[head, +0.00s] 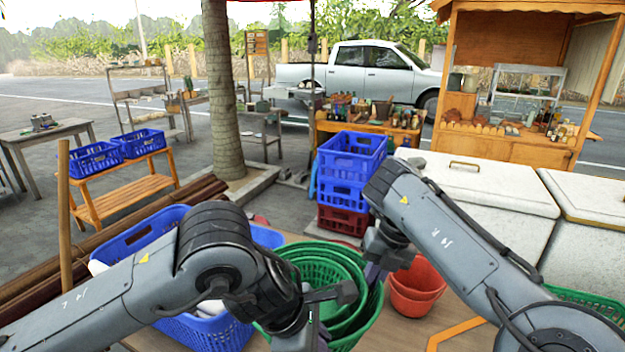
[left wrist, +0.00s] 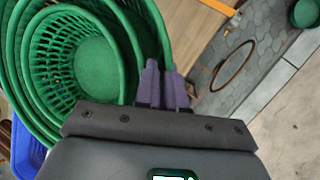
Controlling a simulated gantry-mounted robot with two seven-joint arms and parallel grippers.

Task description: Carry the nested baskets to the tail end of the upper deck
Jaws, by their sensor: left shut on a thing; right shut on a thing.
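The nested green baskets (head: 315,272) are round, slatted and stacked one inside another, at the lower middle of the head view. They fill the upper left of the left wrist view (left wrist: 90,65). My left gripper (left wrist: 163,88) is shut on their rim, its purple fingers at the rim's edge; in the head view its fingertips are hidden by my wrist. My right gripper (head: 374,272) is shut on the right side of the rim, partly hidden by its own wrist. A two-tier wooden rack (head: 122,182) stands at the left, with blue baskets (head: 98,158) on its top deck.
A blue crate (head: 205,330) lies left of the green baskets, partly behind my left arm. Red buckets (head: 418,283) stand close on the right. Stacked blue crates (head: 350,160), white chests (head: 480,185) and a tree trunk (head: 222,90) stand beyond. A wooden pole (head: 65,215) rises at left.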

